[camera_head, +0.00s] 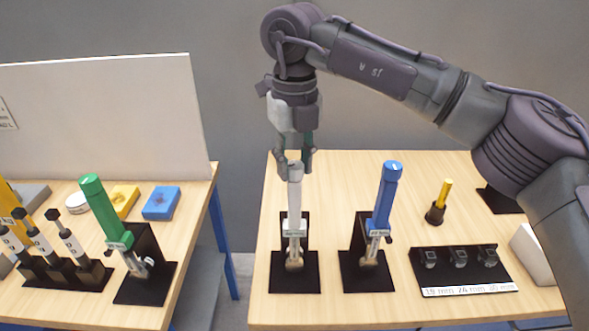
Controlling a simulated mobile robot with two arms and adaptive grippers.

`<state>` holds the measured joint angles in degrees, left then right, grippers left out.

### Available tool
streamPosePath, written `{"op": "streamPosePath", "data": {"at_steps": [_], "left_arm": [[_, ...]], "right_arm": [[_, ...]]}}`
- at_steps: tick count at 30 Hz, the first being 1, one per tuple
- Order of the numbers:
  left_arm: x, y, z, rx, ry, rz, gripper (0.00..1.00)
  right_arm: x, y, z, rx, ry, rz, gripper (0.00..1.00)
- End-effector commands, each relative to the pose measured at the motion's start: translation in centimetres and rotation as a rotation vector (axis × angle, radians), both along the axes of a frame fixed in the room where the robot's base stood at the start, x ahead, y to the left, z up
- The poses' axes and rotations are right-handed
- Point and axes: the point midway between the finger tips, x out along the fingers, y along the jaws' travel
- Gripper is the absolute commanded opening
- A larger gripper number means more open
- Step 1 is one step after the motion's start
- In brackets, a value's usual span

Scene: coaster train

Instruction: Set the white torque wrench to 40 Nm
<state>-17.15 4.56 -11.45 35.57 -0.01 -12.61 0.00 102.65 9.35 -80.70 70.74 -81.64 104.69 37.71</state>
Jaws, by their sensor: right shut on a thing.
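The white torque wrench (294,217) stands upright in a black holder (295,285) at the left side of the right table. My right gripper (294,163) comes down from above and is shut on the top end of the white wrench's handle. A small display or label sits low on the wrench, but its reading is too small to make out. My left gripper does not show.
A blue torque wrench (386,200) stands in its own holder just right. A socket rack (460,262) and a yellow-handled tool (441,197) are further right. A green wrench (105,212) stands on the left table, across a gap.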

Motion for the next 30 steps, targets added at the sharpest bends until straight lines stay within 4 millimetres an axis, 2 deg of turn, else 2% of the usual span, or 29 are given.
{"op": "streamPosePath", "data": {"at_steps": [12,30], "left_arm": [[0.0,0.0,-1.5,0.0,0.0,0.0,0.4],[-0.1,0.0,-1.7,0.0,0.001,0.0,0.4]], "right_arm": [[0.0,0.0,-0.1,0.0,-0.001,-0.229,0.0],[0.0,0.0,0.0,0.0,-0.001,-0.277,0.0]]}}
